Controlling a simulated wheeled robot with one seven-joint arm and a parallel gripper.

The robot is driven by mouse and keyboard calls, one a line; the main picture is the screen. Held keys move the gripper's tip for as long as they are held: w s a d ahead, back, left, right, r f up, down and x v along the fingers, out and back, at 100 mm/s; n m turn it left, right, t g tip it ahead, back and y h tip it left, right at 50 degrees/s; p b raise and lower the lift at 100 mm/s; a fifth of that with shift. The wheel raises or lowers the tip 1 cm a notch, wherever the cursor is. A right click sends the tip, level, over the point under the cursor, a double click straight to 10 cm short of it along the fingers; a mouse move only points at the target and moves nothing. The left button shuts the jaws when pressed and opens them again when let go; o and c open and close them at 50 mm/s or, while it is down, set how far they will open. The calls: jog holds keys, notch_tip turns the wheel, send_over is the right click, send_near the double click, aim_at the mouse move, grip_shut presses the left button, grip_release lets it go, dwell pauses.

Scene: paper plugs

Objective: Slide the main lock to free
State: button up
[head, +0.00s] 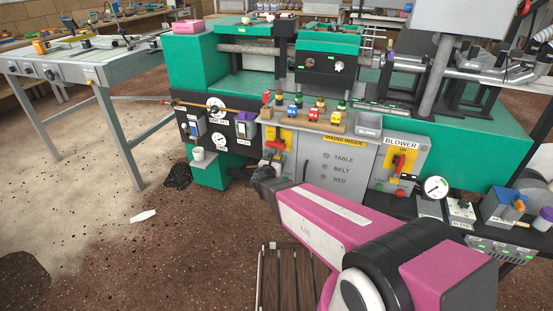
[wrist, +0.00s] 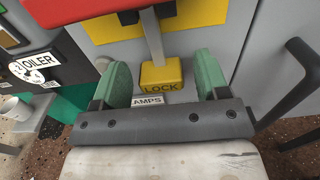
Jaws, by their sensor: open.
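The main lock is a small yellow block (wrist: 160,75) marked LOCK, at the lower end of a grey stem below the main switch's yellow plate (wrist: 116,27). A red handle (wrist: 80,9) crosses the top of the wrist view. My gripper (wrist: 160,68) is open, with one green pad on each side of the lock and gaps showing between. In the head view my gripper (head: 267,180) is in front of the cabinet, below the main switch plate (head: 288,137); the lock is not clear there.
An AMPS label (wrist: 147,101) shows just below the lock. A dark bar handle (wrist: 305,90) sticks out at the right. The OILER panel (wrist: 35,66) and a white cup (wrist: 14,108) are at the left. The blower switch (head: 399,163) is farther right on the machine.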

jog(key=shift+w+d, duration=0.15)
jog(key=shift+w, duration=0.15)
grip_shut()
jog(key=shift+f, duration=1.4)
grip_release()
jog(key=shift+s, duration=0.15)
